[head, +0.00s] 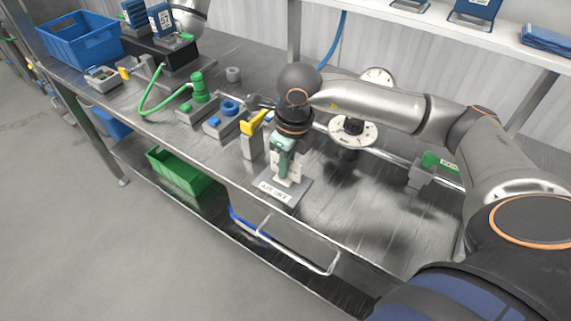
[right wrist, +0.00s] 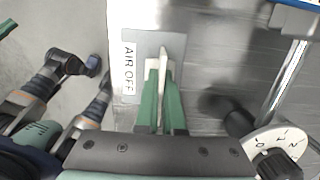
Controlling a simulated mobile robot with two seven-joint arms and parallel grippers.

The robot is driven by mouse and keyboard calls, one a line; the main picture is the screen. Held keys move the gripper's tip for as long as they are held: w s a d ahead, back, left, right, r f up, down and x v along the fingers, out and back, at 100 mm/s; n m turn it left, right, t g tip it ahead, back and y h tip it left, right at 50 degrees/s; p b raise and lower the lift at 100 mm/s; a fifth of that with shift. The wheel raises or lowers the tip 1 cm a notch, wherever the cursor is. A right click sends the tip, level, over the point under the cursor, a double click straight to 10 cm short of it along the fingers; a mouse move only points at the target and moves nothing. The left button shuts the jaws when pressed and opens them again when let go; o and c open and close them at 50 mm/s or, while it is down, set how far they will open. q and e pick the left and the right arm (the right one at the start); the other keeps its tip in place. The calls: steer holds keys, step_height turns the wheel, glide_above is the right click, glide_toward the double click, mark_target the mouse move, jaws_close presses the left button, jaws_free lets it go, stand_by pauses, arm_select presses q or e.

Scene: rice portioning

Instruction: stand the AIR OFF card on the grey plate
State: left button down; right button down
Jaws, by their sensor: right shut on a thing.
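The grey plate (head: 298,192) lies flat near the front edge of the steel bench, with an AIR OFF label (head: 273,190) along its front side. My right gripper (head: 285,158) points down just over the plate, shut on a pale upright card (head: 297,168). In the right wrist view the card (right wrist: 163,58) is seen edge-on between the green fingers, over the plate (right wrist: 150,42). The label reads AIR OFF beside it (right wrist: 129,62). I cannot tell whether the card's lower edge touches the plate. The card's face is mostly hidden. My left gripper is not in view.
A yellow-handled valve (head: 256,122) stands close left of my right gripper, with a blue knob (head: 230,106) and a green valve (head: 198,88) farther left. A white dial (head: 352,143) is behind right. A blue bin (head: 80,40) sits far left. Bench to the right is mostly clear.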

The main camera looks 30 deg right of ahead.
mark_target(292, 161)
steer(key=c, duration=1)
jaws_free()
steer(key=shift+f, duration=0.1)
steer(key=shift+c, duration=0.2)
steer(key=r, duration=0.4)
steer(key=s+r, duration=0.1)
steer(key=r, duration=0.7)
steer(key=shift+s+d+r, duration=0.15)
steer(key=shift+d, duration=0.15)
